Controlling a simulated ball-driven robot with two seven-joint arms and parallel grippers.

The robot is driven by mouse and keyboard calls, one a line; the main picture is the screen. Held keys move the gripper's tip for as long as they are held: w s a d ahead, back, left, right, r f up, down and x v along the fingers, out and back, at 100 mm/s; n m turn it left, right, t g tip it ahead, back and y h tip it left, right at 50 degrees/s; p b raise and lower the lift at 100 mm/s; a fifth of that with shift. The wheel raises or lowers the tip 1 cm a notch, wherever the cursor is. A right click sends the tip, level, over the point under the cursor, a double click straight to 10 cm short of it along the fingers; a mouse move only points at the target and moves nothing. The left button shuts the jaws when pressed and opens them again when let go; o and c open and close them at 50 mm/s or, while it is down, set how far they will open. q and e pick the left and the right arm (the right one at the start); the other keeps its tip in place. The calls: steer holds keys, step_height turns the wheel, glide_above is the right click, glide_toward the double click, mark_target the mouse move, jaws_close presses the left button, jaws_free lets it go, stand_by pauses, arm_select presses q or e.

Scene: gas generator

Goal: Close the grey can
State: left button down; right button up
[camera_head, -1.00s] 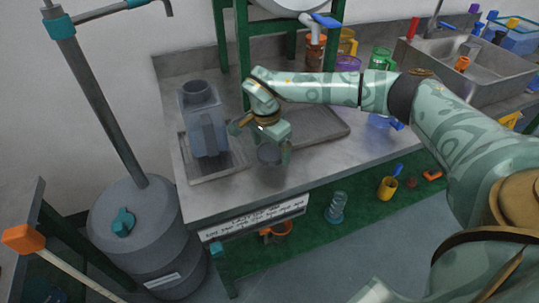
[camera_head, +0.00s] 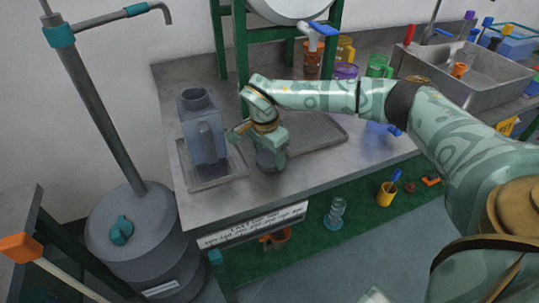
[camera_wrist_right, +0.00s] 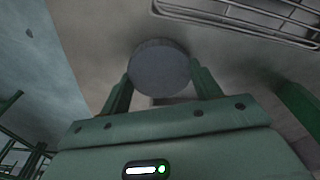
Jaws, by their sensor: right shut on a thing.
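The grey can (camera_head: 203,137) stands upright on a shallow metal tray at the left of the worktop. The round mouth (camera_head: 194,94) on its top is open and uncovered. My right gripper (camera_head: 270,154) is to the right of the can, apart from it, and points down over the worktop. It is shut on a round grey cap (camera_head: 270,161). The cap (camera_wrist_right: 160,68) also shows between the two green fingers in the right wrist view. My left gripper is not in view.
The can's tray (camera_head: 215,180) has a raised rim. A second tray (camera_head: 318,133) lies behind my right gripper. A green frame (camera_head: 243,55) stands behind. A large grey drum (camera_head: 140,235) with a pipe stands left of the worktop. The worktop's front right is clear.

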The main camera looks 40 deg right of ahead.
step_height(320, 180, up, 3)
steer(key=shift+f+p, duration=0.1)
steer(key=shift+p, duration=0.55)
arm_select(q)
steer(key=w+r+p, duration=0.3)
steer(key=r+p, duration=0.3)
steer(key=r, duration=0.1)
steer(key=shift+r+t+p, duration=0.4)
arm_select(e)
steer(key=s+d+r, duration=0.4)
steer(key=s+r, duration=0.5)
steer(key=s, duration=0.4)
steer(key=shift+s+r, duration=0.25)
steer(key=shift+r, duration=0.15)
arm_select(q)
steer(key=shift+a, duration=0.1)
